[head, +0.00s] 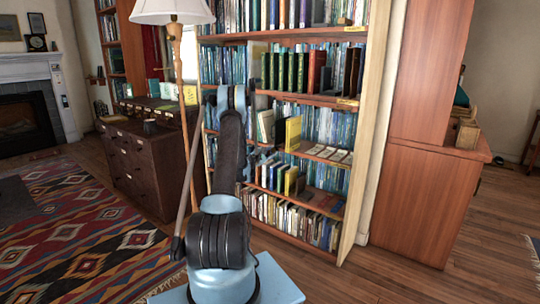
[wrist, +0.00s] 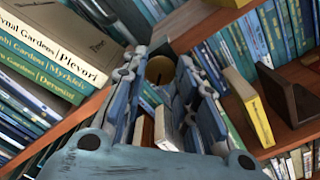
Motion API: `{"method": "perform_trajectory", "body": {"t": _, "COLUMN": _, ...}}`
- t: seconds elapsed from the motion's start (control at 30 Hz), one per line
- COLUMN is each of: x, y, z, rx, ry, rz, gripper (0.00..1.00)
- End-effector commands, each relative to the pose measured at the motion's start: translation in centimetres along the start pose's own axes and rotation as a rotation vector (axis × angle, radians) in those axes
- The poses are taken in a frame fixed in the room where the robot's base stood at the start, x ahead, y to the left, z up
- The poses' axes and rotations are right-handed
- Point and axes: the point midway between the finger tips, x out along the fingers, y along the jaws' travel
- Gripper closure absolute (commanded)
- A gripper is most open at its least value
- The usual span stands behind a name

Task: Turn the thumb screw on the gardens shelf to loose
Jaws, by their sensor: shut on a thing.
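A round brass-coloured knob, which looks like the thumb screw (wrist: 160,69), shows between my fingertips in the wrist view. My gripper (wrist: 160,78) is shut on it from both sides, at a wooden shelf edge. Its setting, loose or tight, cannot be read. Large books with "Gardens" on their spines (wrist: 55,50) lie close on the left of the fingers. In the head view my arm reaches up to the bookcase (head: 362,130), and it hides the thumb screw and most of my gripper.
In the wrist view a yellow book (wrist: 248,106) and a dark bookend (wrist: 290,98) stand right of my fingers. In the head view a floor lamp (head: 178,60) stands close left of my arm, before a dark drawer cabinet (head: 145,165).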

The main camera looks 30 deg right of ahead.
Motion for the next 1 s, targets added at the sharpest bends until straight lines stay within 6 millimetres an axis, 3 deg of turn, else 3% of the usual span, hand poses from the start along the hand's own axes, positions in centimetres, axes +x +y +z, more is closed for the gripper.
{"method": "perform_trajectory", "body": {"t": 0.27, "x": 0.0, "y": 0.0, "z": 0.0, "rx": 0.009, "ry": 0.0, "rz": 0.0, "gripper": 0.97}}
{"method": "perform_trajectory", "body": {"t": 0.3, "x": 0.0, "y": 0.0, "z": 0.0, "rx": 0.009, "ry": 0.0, "rz": 0.0, "gripper": 0.71}}
{"method": "perform_trajectory", "body": {"t": 0.4, "x": 0.0, "y": 0.0, "z": 0.0, "rx": 0.009, "ry": 0.0, "rz": 0.0, "gripper": 0.53}}
{"method": "perform_trajectory", "body": {"t": 0.77, "x": -0.2, "y": 0.0, "z": 0.0, "rx": 0.008, "ry": 0.0, "rz": 0.0, "gripper": 0.53}}
{"method": "perform_trajectory", "body": {"t": 1.0, "x": -3.0, "y": 0.0, "z": -0.1, "rx": 0.008, "ry": 0.001, "rz": 0.0, "gripper": 0.53}}
